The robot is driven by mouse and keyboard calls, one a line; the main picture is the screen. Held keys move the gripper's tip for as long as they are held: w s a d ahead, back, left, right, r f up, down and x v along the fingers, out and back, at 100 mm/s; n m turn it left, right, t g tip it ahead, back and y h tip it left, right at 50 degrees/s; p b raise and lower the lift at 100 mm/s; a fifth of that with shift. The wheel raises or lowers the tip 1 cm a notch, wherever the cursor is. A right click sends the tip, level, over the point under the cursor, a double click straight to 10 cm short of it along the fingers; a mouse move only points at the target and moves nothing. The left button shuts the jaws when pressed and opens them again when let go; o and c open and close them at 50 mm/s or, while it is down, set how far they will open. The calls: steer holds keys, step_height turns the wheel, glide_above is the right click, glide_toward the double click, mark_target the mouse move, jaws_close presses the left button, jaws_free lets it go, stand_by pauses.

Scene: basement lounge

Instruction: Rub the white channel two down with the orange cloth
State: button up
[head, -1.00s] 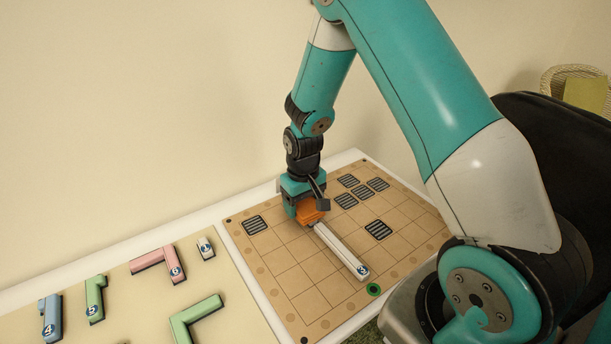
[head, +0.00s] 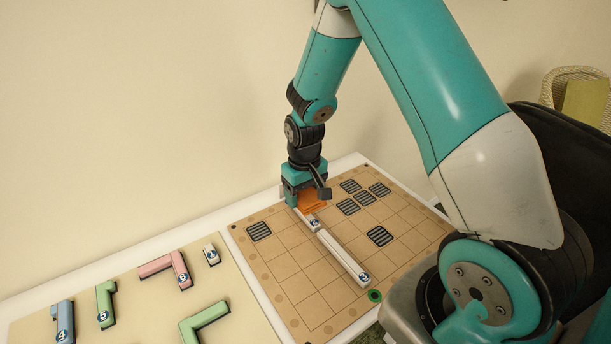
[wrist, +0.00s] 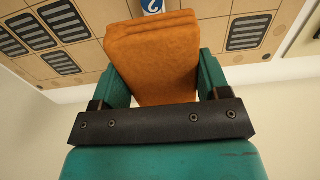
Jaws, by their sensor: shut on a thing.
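My gripper (head: 303,203) is shut on the folded orange cloth (head: 314,199), which fills the space between the jaws in the wrist view (wrist: 155,55). The gripper is low over the far part of the tan grid board (head: 300,272). The white channel two (head: 313,221) lies on the board with its numbered near end bare. Its far part is hidden under the cloth and gripper. In the wrist view its blue number label (wrist: 151,6) shows just beyond the cloth. The cloth appears to rest on the channel, but I cannot tell for sure.
A longer white channel marked 3 (head: 343,256) extends from channel two toward the near edge. Dark grilles (head: 380,236) and a green ring (head: 375,295) are on the board. Pink (head: 165,264), green (head: 105,303) and blue (head: 64,322) pieces lie on the left panel.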

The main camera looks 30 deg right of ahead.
steer(key=shift+r+p, duration=1.35)
steer(key=shift+r, duration=0.5)
steer(key=shift+f, duration=0.1)
